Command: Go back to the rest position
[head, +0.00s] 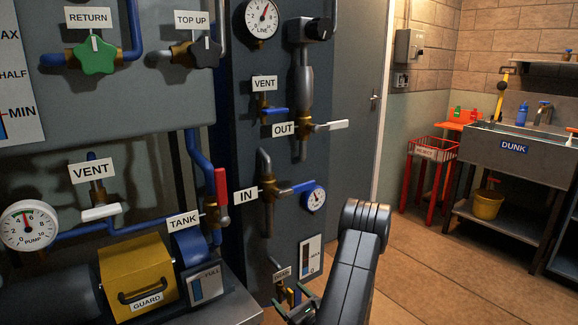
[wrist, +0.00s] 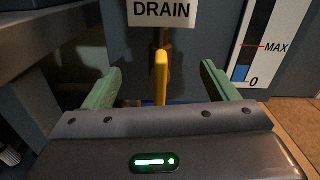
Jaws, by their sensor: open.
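My gripper (wrist: 158,88) is open in the wrist view, its two green fingers spread to either side of a yellow lever (wrist: 161,78). The lever is under a white DRAIN sign (wrist: 162,12). In the head view my black arm (head: 352,260) reaches down to the low front of the dark panel. Part of my gripper (head: 293,300) shows there beside the small yellow lever (head: 290,297), partly hidden by my arm.
A level gauge (wrist: 262,45) marked MAX and 0 is right of the drain. A blue-handled IN valve (head: 297,188) and a small dial (head: 316,198) are above. Left stands a bench with a yellow guard (head: 140,272). Open floor (head: 440,270) lies right, before the DUNK sink (head: 515,150).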

